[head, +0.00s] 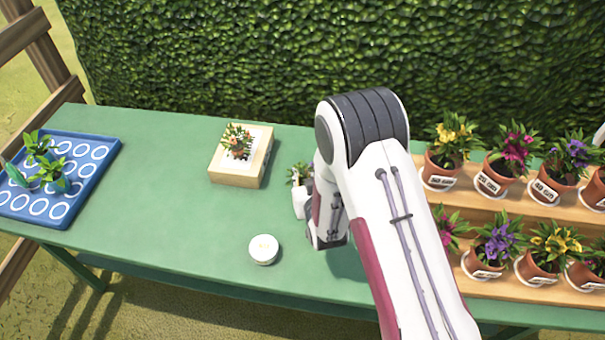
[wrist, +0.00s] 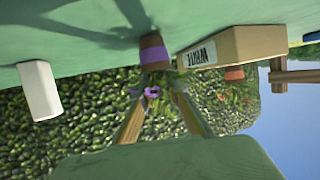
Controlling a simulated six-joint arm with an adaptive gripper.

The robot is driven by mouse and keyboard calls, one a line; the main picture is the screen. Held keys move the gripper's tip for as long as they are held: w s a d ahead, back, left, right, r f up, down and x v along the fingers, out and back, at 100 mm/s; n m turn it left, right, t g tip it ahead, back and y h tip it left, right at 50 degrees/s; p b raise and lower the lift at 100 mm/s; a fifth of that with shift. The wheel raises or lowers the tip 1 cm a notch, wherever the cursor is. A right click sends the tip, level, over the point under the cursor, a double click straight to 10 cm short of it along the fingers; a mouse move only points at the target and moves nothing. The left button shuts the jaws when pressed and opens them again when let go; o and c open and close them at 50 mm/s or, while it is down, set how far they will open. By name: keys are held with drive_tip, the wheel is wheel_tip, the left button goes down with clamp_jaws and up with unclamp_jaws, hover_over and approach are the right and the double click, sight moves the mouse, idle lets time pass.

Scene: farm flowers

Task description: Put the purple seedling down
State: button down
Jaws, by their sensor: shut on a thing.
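The purple seedling is a small pot with a purple band (wrist: 154,53) and a purple flower; the wrist view shows it upside down. My gripper (wrist: 156,98) is shut on the seedling at its leafy side. The pot's base is very close to the green table, and I cannot tell whether it touches. In the head view the seedling's leaves (head: 298,172) show just left of my gripper (head: 308,192), right of the wooden box. My arm hides part of it there.
The wooden box (head: 226,172), labelled WHITE, carries another potted plant (head: 237,145). A white disc (head: 263,249) lies at the table's front. A blue tray (head: 88,150) with seedlings is at left, and shelves of flowerpots (head: 494,178) at right. The table (head: 170,215) is clear between tray and box.

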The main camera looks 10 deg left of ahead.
drive_tip(key=shift+f, duration=0.1)
drive_tip(key=c, duration=2)
unclamp_jaws()
drive_tip(key=shift+o, duration=0.2)
drive_tip(key=shift+r, duration=0.2)
drive_tip(key=v, duration=1.2)
drive_tip(key=shift+a, duration=0.1)
drive_tip(key=shift+r, duration=0.15)
